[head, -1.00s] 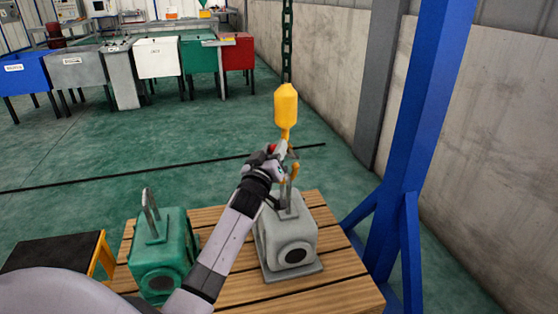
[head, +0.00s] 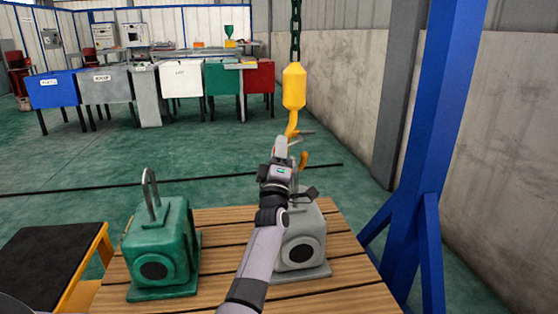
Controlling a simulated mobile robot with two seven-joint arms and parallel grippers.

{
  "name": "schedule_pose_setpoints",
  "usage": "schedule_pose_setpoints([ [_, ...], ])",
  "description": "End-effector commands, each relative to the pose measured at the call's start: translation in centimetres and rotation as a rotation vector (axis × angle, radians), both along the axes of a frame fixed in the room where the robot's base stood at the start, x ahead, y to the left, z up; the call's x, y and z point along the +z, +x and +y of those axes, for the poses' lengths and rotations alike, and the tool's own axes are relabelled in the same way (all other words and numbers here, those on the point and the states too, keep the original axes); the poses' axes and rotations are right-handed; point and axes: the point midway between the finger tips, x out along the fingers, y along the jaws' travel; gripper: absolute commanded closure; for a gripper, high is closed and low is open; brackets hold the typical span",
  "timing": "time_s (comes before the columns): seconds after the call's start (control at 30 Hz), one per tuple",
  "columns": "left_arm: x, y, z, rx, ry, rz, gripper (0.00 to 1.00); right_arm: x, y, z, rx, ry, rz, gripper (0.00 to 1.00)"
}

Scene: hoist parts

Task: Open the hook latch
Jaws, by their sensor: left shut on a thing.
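The yellow hoist hook (head: 292,125) hangs from its yellow block (head: 294,86) on a dark chain above the grey part. Its tip shows to the right of my gripper. My left gripper (head: 281,150) is at the hook, in front of its throat, and is shut on the hook latch. A thin grey piece (head: 305,133) sticks out to the right beside the hook; I cannot tell if it is the latch or a finger. The gripper's wrist hides most of the latch and the hook's lower bend. My right gripper is out of view.
A grey part (head: 302,247) and a green part (head: 160,255) with a lifting loop stand on a slatted wooden table (head: 225,218). A blue post (head: 430,150) stands at the right. A black-topped yellow step (head: 50,255) is at the left. Coloured bins are far behind.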

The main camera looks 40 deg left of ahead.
Motion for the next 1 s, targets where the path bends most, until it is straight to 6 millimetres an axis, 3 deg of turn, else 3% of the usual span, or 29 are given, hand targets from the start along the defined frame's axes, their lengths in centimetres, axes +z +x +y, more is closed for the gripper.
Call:
schedule_pose_setpoints([
  [0.03, -1.1, 0.2, -0.2, -0.002, -0.032, -0.033, 1.00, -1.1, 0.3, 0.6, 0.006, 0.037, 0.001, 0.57],
  [0.1, -1.4, 0.3, -0.3, -0.003, -0.071, -0.080, 1.00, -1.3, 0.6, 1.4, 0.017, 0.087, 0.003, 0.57],
  [0.5, -2.3, 1.0, -0.8, -0.005, -0.237, -0.274, 1.00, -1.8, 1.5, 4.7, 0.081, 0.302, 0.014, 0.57],
  [1.0, -2.4, 1.2, -1.0, -0.005, -0.288, -0.334, 1.00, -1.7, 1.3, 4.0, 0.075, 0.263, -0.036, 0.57],
])
